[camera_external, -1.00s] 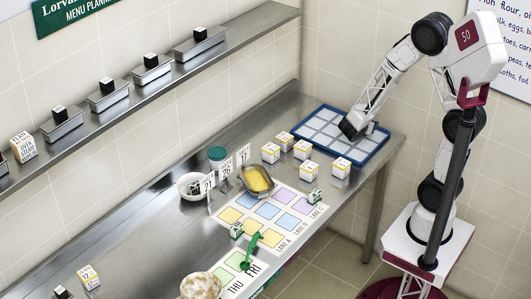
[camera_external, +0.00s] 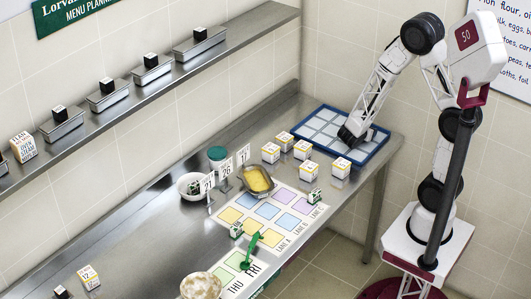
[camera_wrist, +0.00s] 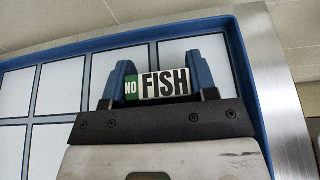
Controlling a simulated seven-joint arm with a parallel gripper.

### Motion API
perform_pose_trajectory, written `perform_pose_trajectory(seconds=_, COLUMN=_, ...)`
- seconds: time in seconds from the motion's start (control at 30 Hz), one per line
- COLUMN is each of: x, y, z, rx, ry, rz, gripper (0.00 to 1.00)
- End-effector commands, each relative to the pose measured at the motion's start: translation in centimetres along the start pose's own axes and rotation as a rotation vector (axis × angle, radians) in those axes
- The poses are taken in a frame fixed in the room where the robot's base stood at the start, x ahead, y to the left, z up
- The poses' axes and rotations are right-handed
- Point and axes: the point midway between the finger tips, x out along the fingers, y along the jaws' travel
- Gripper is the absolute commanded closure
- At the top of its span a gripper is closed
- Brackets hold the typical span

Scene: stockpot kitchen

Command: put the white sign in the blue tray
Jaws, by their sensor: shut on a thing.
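The white sign (camera_wrist: 165,84), with a green patch reading NO and black letters reading FISH, sits between the two blue fingers of my gripper (camera_wrist: 160,70) in the wrist view. My gripper is shut on it. In the external view my gripper (camera_external: 348,138) is over the front middle part of the blue tray (camera_external: 376,151), and the sign is hidden there. The tray has a blue rim and pale square cells. Its rim also shows in the wrist view (camera_wrist: 247,80), behind the sign. I cannot tell whether the sign touches the tray floor.
Several white cubes (camera_external: 309,171) stand in front of the tray. A pan of yellow food (camera_external: 258,180), a white bowl (camera_external: 188,187) and a coloured mat (camera_external: 268,210) lie further left. The tray cells to the left of my gripper look empty.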

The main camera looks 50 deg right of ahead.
Motion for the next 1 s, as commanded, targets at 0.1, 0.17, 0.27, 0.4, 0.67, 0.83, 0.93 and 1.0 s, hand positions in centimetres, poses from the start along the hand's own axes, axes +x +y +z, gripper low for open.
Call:
perform_pose_trajectory(seconds=0.1, x=0.0, y=0.0, z=-0.1, rx=0.000, ry=0.000, rz=0.000, gripper=0.37)
perform_pose_trajectory(seconds=0.17, x=0.0, y=0.0, z=-0.1, rx=0.000, ry=0.000, rz=0.000, gripper=0.28)
perform_pose_trajectory(seconds=0.27, x=0.0, y=0.0, z=-0.1, rx=0.000, ry=0.000, rz=0.000, gripper=0.22)
perform_pose_trajectory(seconds=0.4, x=0.0, y=0.0, z=-0.1, rx=0.000, ry=0.000, rz=0.000, gripper=0.22)
perform_pose_trajectory(seconds=0.67, x=-0.2, y=0.0, z=0.2, rx=0.000, ry=0.000, rz=0.001, gripper=0.22)
perform_pose_trajectory(seconds=0.83, x=-1.1, y=0.1, z=0.2, rx=-0.001, ry=0.000, rz=0.003, gripper=0.22)
perform_pose_trajectory(seconds=0.93, x=-1.8, y=0.1, z=0.2, rx=0.000, ry=0.000, rz=0.002, gripper=0.22)
perform_pose_trajectory(seconds=1.0, x=-2.4, y=0.1, z=0.2, rx=0.000, ry=0.000, rz=0.003, gripper=0.22)
